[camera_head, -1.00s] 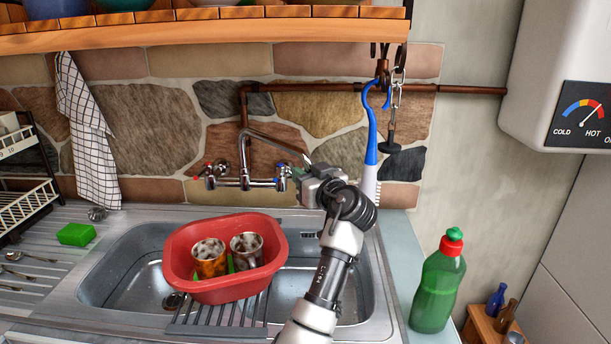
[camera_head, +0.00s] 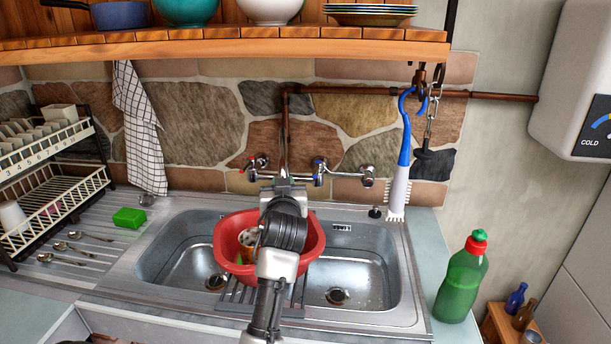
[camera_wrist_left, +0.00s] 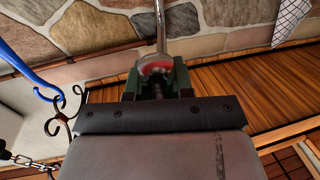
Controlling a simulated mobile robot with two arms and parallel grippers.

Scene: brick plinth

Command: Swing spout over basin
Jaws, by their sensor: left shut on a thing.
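My left gripper (camera_head: 285,187) is shut on the tap's chrome spout (camera_wrist_left: 160,25), just in front of the wall tap (camera_head: 318,176). In the left wrist view the gripper's green fingers (camera_wrist_left: 156,85) close around the spout's end, which looks reddish. In the head view my gripper hides most of the spout, which points out from the wall towards me. Gripper and spout are above the red tub (camera_head: 313,238), which sits over the divider between the two sink bowls. The left bowl (camera_head: 180,240) and right bowl (camera_head: 370,265) are both partly uncovered. My right gripper is not in view.
A cup (camera_head: 247,238) stands in the tub, partly hidden by my arm. A brush (camera_head: 400,180) hangs at the right of the tap. A green bottle (camera_head: 460,283) stands at the right. A shelf (camera_head: 230,48) with bowls overhangs the sink. A dish rack (camera_head: 60,180) is at the left.

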